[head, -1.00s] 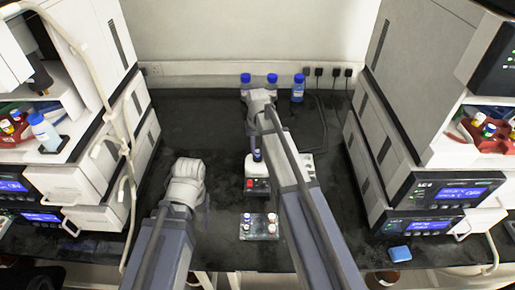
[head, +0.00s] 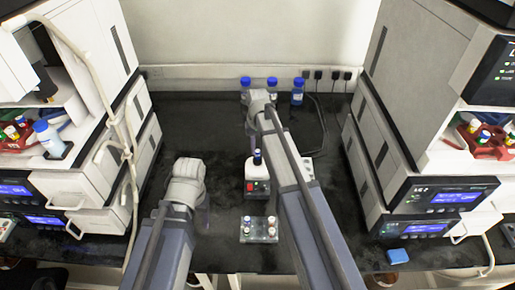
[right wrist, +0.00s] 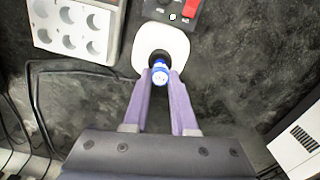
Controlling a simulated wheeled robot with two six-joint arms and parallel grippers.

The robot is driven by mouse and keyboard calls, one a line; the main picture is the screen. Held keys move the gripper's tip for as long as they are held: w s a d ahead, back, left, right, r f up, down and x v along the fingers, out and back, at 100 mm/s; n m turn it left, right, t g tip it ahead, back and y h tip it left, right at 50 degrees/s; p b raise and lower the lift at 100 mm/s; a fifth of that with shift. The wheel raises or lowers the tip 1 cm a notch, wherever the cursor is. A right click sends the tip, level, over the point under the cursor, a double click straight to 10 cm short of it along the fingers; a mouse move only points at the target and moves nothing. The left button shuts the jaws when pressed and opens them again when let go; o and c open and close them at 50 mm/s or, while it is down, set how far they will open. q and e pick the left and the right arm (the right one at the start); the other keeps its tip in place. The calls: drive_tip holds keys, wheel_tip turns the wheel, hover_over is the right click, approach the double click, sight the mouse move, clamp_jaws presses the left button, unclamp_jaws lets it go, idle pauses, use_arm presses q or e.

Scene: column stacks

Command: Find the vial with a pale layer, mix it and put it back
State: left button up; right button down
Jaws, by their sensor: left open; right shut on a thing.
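My right gripper (right wrist: 161,78) is shut on a blue-capped vial (right wrist: 161,72), held upright at the round top of the white mixer (right wrist: 146,60). I cannot tell whether the vial presses on the mixer's cup. In the head view the vial (head: 257,157) stands over the mixer (head: 257,172), which has a dark front panel and red switch. A clear rack (head: 259,239) with several capped vials stands nearer the front edge. Any pale layer is too small to see. My left gripper (head: 206,201) is open and empty, left of the mixer, its fingers mostly hidden.
A white block with round holes (right wrist: 75,27) stands beside the mixer, partly behind my right arm in the head view. Blue-capped bottles (head: 297,91) stand at the back. Tall instrument stacks flank the bench. A blue item (head: 397,256) lies front right.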

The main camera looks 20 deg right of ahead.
sight(258, 151)
drive_tip(key=shift+r+p, duration=1.65)
drive_tip(key=shift+r, duration=0.35)
use_arm(q)
wheel_tip(258, 151, up, 4)
drive_tip(key=shift+f, duration=0.1)
use_arm(e)
drive_tip(key=shift+f, duration=0.1)
